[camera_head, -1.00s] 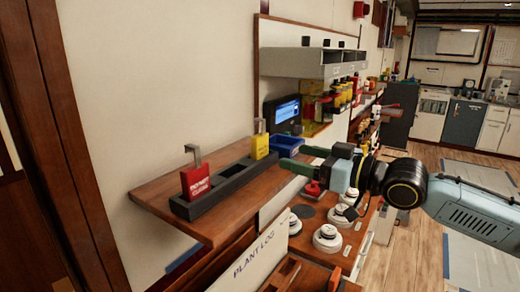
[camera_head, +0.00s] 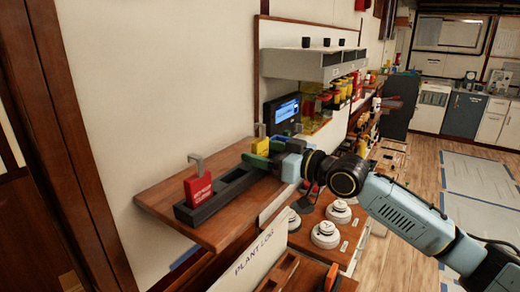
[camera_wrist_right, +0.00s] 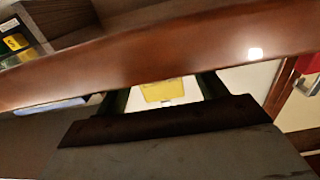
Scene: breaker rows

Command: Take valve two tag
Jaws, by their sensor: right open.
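A yellow tag (camera_head: 260,146) with a grey hook stands upright in the far part of a dark slotted holder (camera_head: 232,188). A red tag (camera_head: 198,190) with white lettering and a grey hook stands in the near end. I cannot read which is the valve two tag. My right gripper (camera_head: 257,157) is open at the yellow tag, its green fingers partly hiding the tag's lower part. In the right wrist view a yellow piece (camera_wrist_right: 162,91) shows between the two dark green fingers. I cannot tell whether they touch it. My left gripper is not in view.
The holder sits on a wooden shelf (camera_head: 160,198) against the wall. A screen device (camera_head: 283,108) stands beyond it. White round knobs (camera_head: 326,234) and a PLANT LOG board (camera_head: 252,258) are below the shelf.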

